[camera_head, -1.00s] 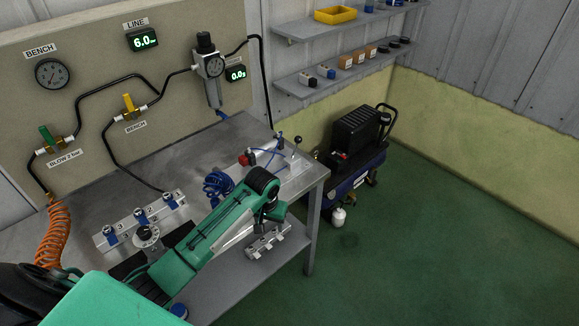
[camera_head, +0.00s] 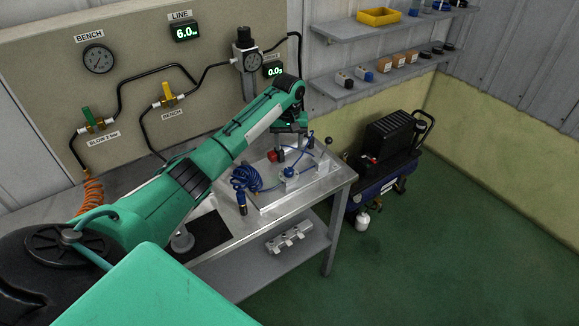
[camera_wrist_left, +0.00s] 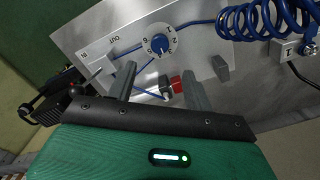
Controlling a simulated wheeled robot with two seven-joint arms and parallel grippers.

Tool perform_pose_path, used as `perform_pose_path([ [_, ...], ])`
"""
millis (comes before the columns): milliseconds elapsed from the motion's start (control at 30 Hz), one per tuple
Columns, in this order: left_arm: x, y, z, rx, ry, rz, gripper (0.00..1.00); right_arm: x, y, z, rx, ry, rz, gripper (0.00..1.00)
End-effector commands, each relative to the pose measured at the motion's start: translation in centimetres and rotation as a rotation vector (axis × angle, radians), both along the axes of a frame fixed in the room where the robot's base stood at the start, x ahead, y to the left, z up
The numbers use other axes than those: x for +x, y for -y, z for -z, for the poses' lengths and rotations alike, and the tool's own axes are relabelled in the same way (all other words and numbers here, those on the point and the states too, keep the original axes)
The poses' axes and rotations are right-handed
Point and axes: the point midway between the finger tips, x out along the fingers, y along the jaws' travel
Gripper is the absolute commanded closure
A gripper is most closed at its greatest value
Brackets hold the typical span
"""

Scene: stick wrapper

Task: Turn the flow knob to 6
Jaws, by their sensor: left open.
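The flow knob (camera_wrist_left: 158,44) is a small blue knob on a white dial with numbers around it, fixed to a metal plate (camera_wrist_left: 90,40). Its pointer is too small to read surely. In the head view the knob (camera_head: 289,172) sits on the plate near the bench's right end. My left gripper (camera_wrist_left: 160,78) is open and empty, its two fingers apart and pointing at the plate, short of the knob in the picture. In the head view the left gripper (camera_head: 292,138) hangs above the plate, partly hidden by my own wrist. My right gripper is not in view.
A red part (camera_wrist_left: 176,84) shows between the fingers. A coiled blue hose (camera_head: 246,180) lies left of the knob, and a black-knobbed lever (camera_head: 327,146) stands right of it. A regulator (camera_head: 246,50) hangs on the panel behind. A compressor (camera_head: 388,140) stands on the floor.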

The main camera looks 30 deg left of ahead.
Motion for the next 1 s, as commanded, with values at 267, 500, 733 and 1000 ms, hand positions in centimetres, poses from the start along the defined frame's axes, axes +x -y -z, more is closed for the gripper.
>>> perform_pose_path([
  [267, -0.1, 0.1, 5.9, 0.0, -0.005, 0.001, 0.48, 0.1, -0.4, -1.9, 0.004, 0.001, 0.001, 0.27],
  [500, 0.0, 0.1, 9.7, -0.001, -0.002, 0.001, 0.48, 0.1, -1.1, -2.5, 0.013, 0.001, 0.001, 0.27],
  [733, 0.0, 0.1, 10.9, 0.0, 0.0, 0.002, 0.48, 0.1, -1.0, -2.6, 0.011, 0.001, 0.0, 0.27],
  [1000, 0.0, 0.1, 11.0, 0.0, 0.0, 0.002, 0.58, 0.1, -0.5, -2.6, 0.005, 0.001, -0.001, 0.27],
])
